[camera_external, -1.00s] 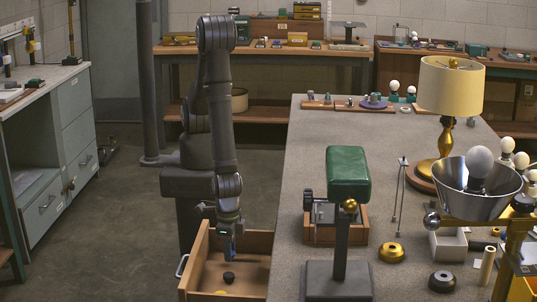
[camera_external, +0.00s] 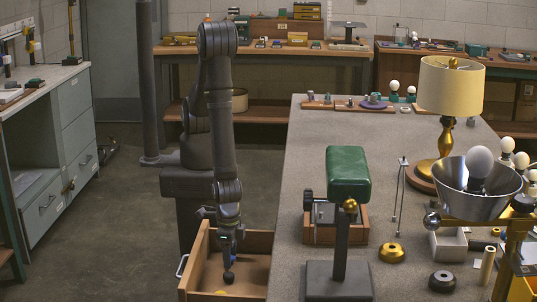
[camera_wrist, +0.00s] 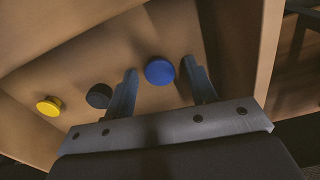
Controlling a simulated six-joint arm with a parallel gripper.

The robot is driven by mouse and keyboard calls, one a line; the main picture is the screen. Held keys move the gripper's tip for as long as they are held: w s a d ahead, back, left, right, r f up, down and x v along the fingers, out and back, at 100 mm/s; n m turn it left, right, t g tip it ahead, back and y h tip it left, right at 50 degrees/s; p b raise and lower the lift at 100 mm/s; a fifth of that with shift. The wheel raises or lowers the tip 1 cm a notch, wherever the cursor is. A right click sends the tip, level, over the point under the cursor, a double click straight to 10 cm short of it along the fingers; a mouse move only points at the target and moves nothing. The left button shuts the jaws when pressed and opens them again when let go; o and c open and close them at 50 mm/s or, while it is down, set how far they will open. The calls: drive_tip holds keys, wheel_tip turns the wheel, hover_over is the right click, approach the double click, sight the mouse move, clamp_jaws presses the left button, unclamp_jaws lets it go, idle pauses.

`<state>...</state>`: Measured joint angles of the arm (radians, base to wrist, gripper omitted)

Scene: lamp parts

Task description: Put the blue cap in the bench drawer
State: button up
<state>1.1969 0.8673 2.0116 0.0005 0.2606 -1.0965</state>
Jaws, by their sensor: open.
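The blue cap (camera_wrist: 159,71) shows in the wrist view inside the open wooden bench drawer (camera_external: 196,258). It lies between my two fingertips, with a gap on both sides, and seems to be at the drawer floor. My gripper (camera_wrist: 163,82) is open and points down into the drawer; in the external view my gripper (camera_external: 229,262) is low over it. I cannot make out the blue cap in the external view.
A black cap (camera_wrist: 99,96) and a yellow cap (camera_wrist: 49,106) lie in the drawer, left of the blue cap in the wrist view. The drawer walls are close around my gripper. The grey bench (camera_external: 300,180) stands to the right.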

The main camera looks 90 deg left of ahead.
wheel_tip(320, 180, up, 12)
drive_tip(key=shift+r, duration=0.15)
idle(0.5)
idle(0.3)
drive_tip(key=shift+f, duration=6.05)
drive_tip(key=shift+r, duration=0.1)
wheel_tip(320, 180, up, 31)
drive_tip(key=w, duration=0.1)
drive_tip(key=shift+w, duration=0.35)
